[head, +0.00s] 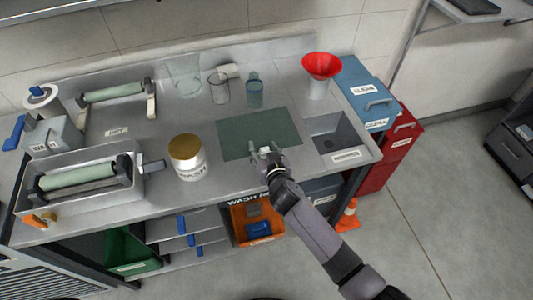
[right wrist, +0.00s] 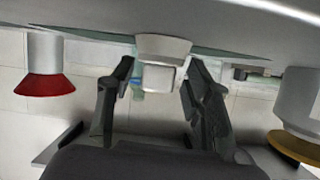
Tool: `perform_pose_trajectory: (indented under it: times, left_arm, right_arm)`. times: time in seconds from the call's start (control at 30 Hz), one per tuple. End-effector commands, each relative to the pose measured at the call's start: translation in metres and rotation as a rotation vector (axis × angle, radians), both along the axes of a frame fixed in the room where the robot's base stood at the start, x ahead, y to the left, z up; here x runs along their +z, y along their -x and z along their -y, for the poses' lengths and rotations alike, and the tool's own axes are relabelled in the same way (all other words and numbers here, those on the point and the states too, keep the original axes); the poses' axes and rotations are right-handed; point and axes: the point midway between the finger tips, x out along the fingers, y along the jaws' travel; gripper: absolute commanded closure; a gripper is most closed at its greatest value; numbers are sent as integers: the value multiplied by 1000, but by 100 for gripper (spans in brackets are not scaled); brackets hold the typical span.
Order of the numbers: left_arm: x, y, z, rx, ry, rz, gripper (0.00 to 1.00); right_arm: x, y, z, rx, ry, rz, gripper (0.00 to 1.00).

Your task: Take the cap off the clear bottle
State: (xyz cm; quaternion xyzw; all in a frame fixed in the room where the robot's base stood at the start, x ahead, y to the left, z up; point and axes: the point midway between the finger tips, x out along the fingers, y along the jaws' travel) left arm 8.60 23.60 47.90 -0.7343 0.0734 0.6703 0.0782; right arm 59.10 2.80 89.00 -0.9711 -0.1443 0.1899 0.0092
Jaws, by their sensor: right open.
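A see-through, blue-green tinted bottle (head: 254,93) with a narrow top stands upright at the back of the bench, behind the dark green mat (head: 233,141). It is probably the clear bottle; whether its cap is on is too small to tell. My right gripper (head: 265,152) is open over the mat's near edge, well short of that bottle. In the right wrist view, a small pale piece (right wrist: 160,77) with a wider part above shows between the open fingers; I cannot tell what it is or whether they touch it. A bluish patch shows behind it. My left gripper is not in view.
Two clear glass vessels (head: 184,76) (head: 219,90) stand left of the bottle. A red funnel (head: 322,65) is to the right, a gold-lidded white jar (head: 187,150) to the left. A sink-like recess (head: 335,137) lies right of the mat. Most of the mat is bare.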

Motion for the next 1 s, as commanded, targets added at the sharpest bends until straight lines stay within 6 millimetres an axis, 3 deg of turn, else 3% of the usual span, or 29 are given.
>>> perform_pose_trajectory:
  times: [0.17,0.6,0.8,1.0]
  left_arm:
    - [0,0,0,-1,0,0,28]
    - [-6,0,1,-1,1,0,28]
    - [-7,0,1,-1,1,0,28]
    - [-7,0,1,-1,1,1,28]
  right_arm:
    - [5,17,6,-1,-1,-2,54]
    - [35,88,28,0,-1,0,54]
    - [42,103,33,-1,0,0,54]
    - [44,105,34,-1,0,0,54]
